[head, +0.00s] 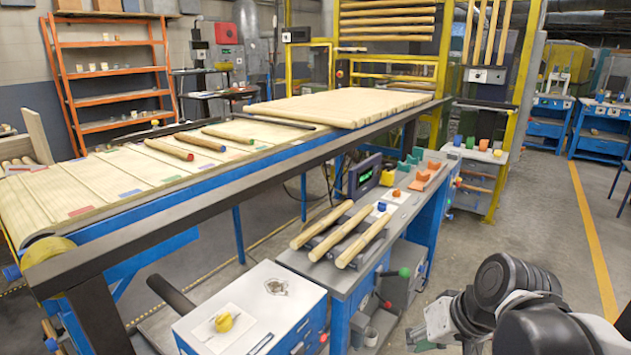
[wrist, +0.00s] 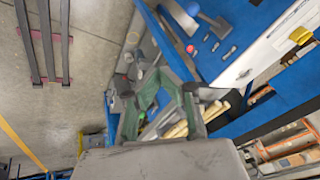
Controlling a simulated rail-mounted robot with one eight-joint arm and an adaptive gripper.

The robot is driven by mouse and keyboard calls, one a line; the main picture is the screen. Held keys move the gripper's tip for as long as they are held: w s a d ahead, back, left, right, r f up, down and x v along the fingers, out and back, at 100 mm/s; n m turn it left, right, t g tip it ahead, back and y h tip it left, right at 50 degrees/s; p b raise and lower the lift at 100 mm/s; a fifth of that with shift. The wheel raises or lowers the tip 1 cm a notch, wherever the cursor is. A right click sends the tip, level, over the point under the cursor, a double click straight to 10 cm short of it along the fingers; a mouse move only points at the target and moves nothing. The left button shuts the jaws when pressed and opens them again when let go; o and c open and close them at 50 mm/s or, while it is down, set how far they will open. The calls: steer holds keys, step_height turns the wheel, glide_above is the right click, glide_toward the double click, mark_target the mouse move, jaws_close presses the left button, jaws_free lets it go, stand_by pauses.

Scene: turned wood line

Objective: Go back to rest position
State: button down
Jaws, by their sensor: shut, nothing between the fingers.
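My gripper (wrist: 157,78) shows in the wrist view as two green-edged fingers, shut with nothing between them. It hangs in the air, and the bench and floor lie beyond it. In the head view my arm is at the bottom right, right of the bench; I cannot make out the fingertips there. Three turned wood pieces (head: 345,235) lie side by side on the grey bench (head: 346,284), apart from my arm. The task names no other object.
A conveyor (head: 110,180) with wood pieces (head: 169,150) runs across the left. A white-topped cabinet (head: 286,307) with a yellow item (head: 223,322) stands at the front. Floor right of the bench is open.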

steer(key=s+d+r+t+h+p, duration=0.1)
steer(key=s+r+p, duration=0.1)
steer(key=r, duration=0.3)
steer(key=s+d+r+t+h+p, duration=0.1)
steer(key=s+r+h, duration=0.1)
steer(key=r, duration=0.3)
steer(key=shift+s+r+t+p, duration=0.15)
steer(key=shift+s+t+p, duration=0.2)
steer(key=shift+s, duration=0.45)
